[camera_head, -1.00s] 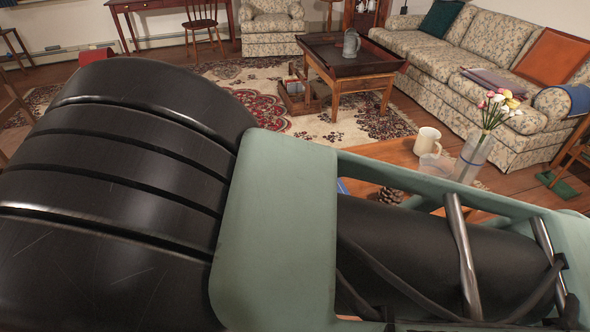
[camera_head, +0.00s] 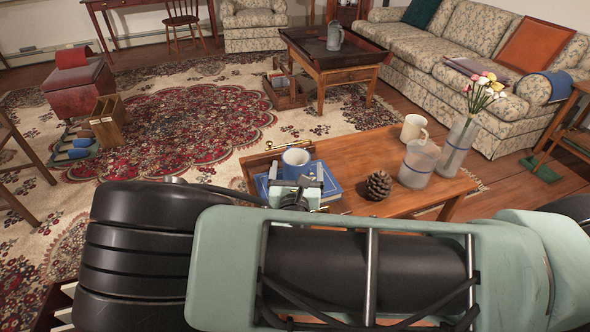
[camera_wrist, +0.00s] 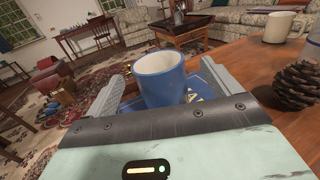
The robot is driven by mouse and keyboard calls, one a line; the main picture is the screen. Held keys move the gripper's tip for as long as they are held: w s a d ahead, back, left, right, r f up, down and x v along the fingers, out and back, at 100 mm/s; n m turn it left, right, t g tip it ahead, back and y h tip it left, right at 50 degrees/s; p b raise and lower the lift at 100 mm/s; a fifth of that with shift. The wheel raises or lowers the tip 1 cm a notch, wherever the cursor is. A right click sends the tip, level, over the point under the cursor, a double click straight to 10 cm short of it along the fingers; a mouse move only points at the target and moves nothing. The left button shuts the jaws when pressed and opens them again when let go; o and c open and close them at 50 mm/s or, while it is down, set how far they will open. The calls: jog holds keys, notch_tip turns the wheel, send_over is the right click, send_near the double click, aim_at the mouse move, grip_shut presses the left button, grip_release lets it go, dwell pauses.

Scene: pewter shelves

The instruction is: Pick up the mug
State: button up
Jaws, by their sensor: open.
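A blue mug (camera_head: 296,160) with a pale inside stands upright on or just above a blue book (camera_head: 327,182) on the wooden table. In the wrist view the blue mug (camera_wrist: 160,82) sits between the two grey fingers of my gripper (camera_wrist: 158,73), with a gap visible at its left. My gripper (camera_head: 296,183) is open at the near side of the mug in the head view and hides its lower part. A second, cream mug (camera_head: 414,128) stands farther right on the table; it also shows in the wrist view (camera_wrist: 278,27).
On the wooden table (camera_head: 365,150), a pine cone (camera_head: 378,185) lies right of the book. A translucent container (camera_head: 419,165) and a vase with flowers (camera_head: 461,145) stand farther right. A brass-coloured object (camera_head: 288,146) lies behind the blue mug.

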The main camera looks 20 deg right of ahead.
aim_at(297, 150)
jog(key=shift+x, duration=2.85)
jog(key=shift+a, duration=0.2)
jog(key=c, duration=1.3)
